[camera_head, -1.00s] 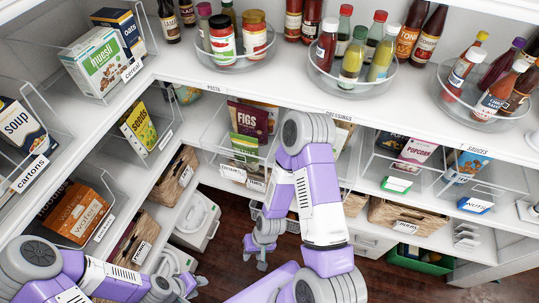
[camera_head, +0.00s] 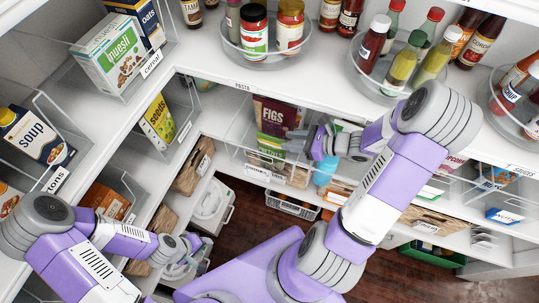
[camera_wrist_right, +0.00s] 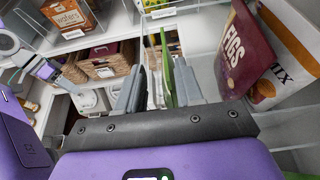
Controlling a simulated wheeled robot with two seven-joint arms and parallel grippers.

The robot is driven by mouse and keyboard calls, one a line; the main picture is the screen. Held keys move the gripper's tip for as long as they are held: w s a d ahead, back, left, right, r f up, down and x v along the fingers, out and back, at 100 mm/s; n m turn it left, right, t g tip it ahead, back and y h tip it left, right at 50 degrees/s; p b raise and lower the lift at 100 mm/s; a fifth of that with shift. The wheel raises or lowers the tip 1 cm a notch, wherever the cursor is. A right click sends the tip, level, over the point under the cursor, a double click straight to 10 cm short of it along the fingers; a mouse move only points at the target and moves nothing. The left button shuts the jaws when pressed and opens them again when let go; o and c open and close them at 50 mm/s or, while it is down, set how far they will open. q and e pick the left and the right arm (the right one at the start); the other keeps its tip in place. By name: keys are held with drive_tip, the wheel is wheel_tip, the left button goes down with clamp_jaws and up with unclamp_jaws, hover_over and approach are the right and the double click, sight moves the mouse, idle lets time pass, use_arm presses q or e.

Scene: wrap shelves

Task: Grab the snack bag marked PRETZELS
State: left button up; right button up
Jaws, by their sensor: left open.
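I cannot read the word PRETZELS on any bag. In the head view a maroon FIGS bag (camera_head: 278,116) and a green bag (camera_head: 271,147) stand in a clear bin on the middle shelf. My right gripper (camera_head: 318,142) is at this bin, just right of the green bag. In the right wrist view its fingers (camera_wrist_right: 156,92) are apart, with a thin green edge (camera_wrist_right: 167,65) between them, close to the right finger. The FIGS bag (camera_wrist_right: 243,52) and an orange-and-white MIX bag (camera_wrist_right: 290,50) are to the right there. My left gripper (camera_head: 190,250) is open and empty at lower left.
Turntables of jars (camera_head: 262,47) and bottles (camera_head: 405,75) stand on the shelf above. A seeds bag (camera_head: 158,122) is in a bin to the left. Wicker baskets (camera_head: 193,165) and a grey crate (camera_head: 291,205) are lower down. The bin's clear walls are close around my right gripper.

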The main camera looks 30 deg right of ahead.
sight(272, 138)
drive_tip(key=x, duration=0.7)
drive_tip(key=shift+w+d+f, duration=0.1)
drive_tip(key=shift+w+f, duration=0.15)
drive_tip(key=shift+w, duration=0.2)
drive_tip(key=shift+s, duration=0.1)
clamp_jaws()
